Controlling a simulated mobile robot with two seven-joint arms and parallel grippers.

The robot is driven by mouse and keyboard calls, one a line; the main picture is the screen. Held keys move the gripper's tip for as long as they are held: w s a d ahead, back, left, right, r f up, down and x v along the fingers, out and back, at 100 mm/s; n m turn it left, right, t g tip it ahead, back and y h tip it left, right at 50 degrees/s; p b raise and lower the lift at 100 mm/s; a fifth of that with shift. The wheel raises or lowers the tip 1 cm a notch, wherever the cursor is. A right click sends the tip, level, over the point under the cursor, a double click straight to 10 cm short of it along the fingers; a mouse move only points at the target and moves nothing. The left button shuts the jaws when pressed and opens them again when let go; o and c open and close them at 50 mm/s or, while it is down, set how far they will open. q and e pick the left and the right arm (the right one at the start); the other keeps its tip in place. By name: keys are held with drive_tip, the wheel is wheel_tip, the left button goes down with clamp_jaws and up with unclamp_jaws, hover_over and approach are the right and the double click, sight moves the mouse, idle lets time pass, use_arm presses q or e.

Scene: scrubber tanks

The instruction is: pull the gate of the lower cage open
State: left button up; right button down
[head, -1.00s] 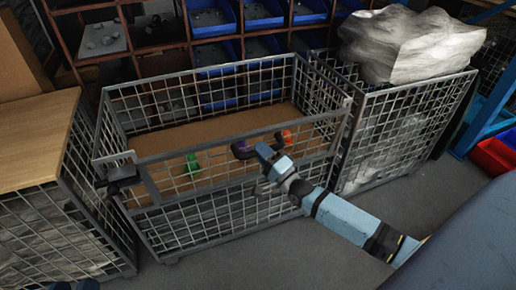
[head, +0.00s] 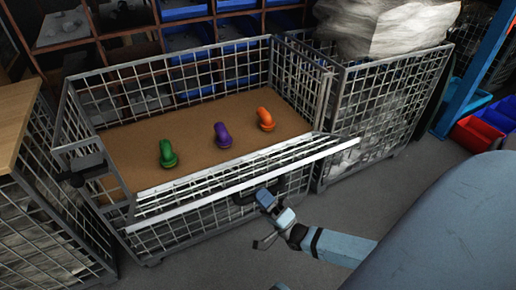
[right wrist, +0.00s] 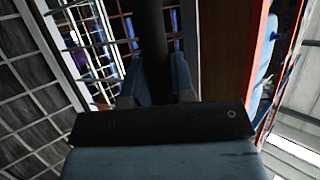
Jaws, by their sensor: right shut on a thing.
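The wire cage (head: 190,62) stands in the middle of the head view. Its front gate (head: 240,180) is hinged low and leans outward and down, its pale top rail towards me. My right gripper (head: 264,197) is at the middle of the gate's outer side. In the right wrist view, its fingers (right wrist: 156,78) are on both sides of a dark bar (right wrist: 152,35), which looks like the gate's handle. It is shut on this bar. My left gripper is not in view.
Green (head: 167,154), purple (head: 222,135) and orange (head: 265,119) curved pieces lie on the cage's brown floor. A second cage (head: 385,95) with a wrapped bulky load (head: 385,25) adjoins on the right. A wooden-topped cage (head: 12,120) stands left. Grey floor is clear in front.

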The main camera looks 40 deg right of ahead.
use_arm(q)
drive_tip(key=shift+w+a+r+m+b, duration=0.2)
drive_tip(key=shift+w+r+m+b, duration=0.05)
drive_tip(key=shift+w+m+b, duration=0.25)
use_arm(e)
drive_tip(key=f, duration=0.4)
drive_tip(key=shift+s, duration=0.2)
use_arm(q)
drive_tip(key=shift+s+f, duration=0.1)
use_arm(e)
drive_tip(key=shift+w+d, duration=0.1)
drive_tip(key=c, duration=1)
unclamp_jaws()
drive_tip(key=shift+f, duration=0.1)
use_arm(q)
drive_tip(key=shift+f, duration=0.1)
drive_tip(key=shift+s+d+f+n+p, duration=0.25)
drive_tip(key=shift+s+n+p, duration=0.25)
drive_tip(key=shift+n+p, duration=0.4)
use_arm(e)
drive_tip(key=v, duration=1.3)
drive_tip(key=shift+s+f, duration=0.25)
drive_tip(key=shift+s, duration=0.05)
